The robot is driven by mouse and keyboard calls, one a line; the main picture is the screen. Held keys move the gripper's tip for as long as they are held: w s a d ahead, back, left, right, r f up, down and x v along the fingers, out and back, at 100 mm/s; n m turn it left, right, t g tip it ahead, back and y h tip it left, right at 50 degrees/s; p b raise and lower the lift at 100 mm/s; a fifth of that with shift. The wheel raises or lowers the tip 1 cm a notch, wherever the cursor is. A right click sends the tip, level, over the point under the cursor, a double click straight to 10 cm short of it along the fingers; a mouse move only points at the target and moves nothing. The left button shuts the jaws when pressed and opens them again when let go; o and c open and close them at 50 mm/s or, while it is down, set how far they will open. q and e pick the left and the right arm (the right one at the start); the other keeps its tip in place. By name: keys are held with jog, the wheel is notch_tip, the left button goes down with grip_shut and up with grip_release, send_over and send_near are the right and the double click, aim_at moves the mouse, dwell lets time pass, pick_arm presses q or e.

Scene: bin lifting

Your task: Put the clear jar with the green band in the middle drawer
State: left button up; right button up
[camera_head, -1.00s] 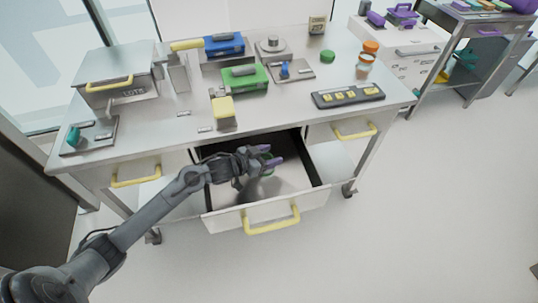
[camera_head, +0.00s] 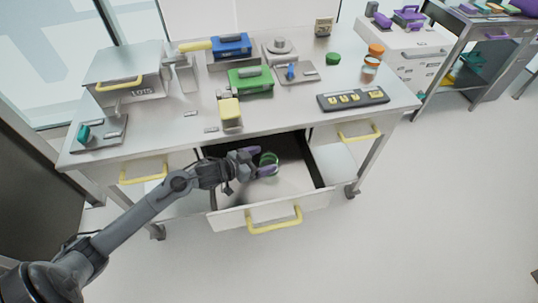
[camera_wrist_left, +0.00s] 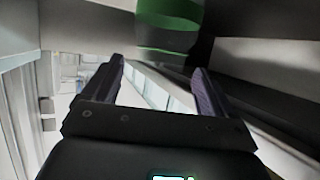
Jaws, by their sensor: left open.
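The clear jar with the green band (camera_head: 268,160) stands inside the open middle drawer (camera_head: 298,184). In the left wrist view the jar's green band (camera_wrist_left: 168,36) shows at the top, just beyond the fingertips and apart from them. My left gripper (camera_head: 255,162) is open over the drawer, with its purple fingertips at the left side of the jar. In the left wrist view my left gripper (camera_wrist_left: 158,72) has nothing between its fingers. The right gripper is not in view.
The drawer's yellow handle (camera_head: 274,222) faces front. On the table (camera_head: 295,112) stand a green box (camera_head: 250,80), a blue box (camera_head: 229,45), a yellow-topped block (camera_head: 230,114) and a black button panel (camera_head: 353,99). A jar with an orange lid (camera_head: 371,64) and a green lid (camera_head: 333,58) are at the right.

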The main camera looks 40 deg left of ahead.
pick_arm(q)
jog(key=shift+v, duration=1)
jog(key=shift+p, duration=0.3)
